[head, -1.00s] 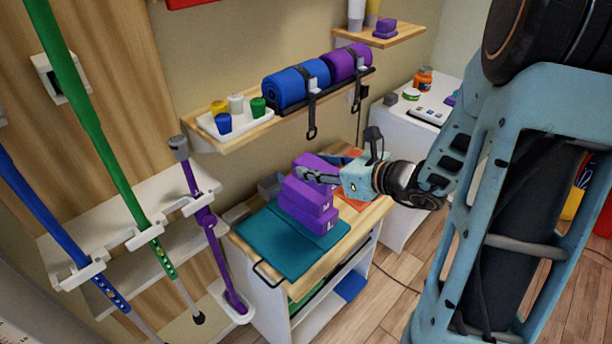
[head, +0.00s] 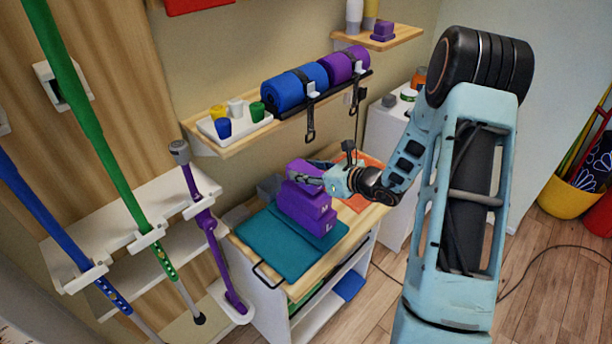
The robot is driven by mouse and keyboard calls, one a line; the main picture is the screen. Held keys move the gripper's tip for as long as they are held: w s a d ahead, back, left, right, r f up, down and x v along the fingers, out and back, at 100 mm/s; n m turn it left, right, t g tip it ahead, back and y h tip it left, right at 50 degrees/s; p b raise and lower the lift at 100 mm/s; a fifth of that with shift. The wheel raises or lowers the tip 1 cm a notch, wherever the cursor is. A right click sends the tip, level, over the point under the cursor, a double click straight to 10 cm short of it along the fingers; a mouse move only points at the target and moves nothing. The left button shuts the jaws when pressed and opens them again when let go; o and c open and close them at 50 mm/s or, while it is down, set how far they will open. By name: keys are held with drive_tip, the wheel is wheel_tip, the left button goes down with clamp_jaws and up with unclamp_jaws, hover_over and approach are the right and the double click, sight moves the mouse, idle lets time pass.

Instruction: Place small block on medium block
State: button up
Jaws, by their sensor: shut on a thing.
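The purple large block (head: 310,222), marked L, lies on a teal mat (head: 277,244) on the cart. The purple medium block (head: 305,202), marked M, lies on top of it. My gripper (head: 304,180) is shut on the purple small block (head: 301,166) and reaches in from the right, over the medium block. The fingers hide the lower part of the small block, so I cannot tell whether it touches the medium block.
A shelf above the cart holds blue (head: 290,87) and purple (head: 348,64) rolls and a white tray of cups (head: 234,123). Exercise poles (head: 100,150) stand in a rack on the left. A grey bin (head: 269,187) sits behind the mat. A white cabinet (head: 385,135) stands to the right.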

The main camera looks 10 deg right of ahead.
drive_tip(key=shift+f, duration=1.15)
drive_tip(key=shift+f, duration=0.2)
drive_tip(key=o, duration=1.1)
drive_tip(key=shift+o, duration=0.2)
drive_tip(key=shift+r, duration=0.1)
drive_tip(key=shift+r, duration=0.15)
drive_tip(key=b+v, duration=0.1)
drive_tip(key=v, duration=1.1)
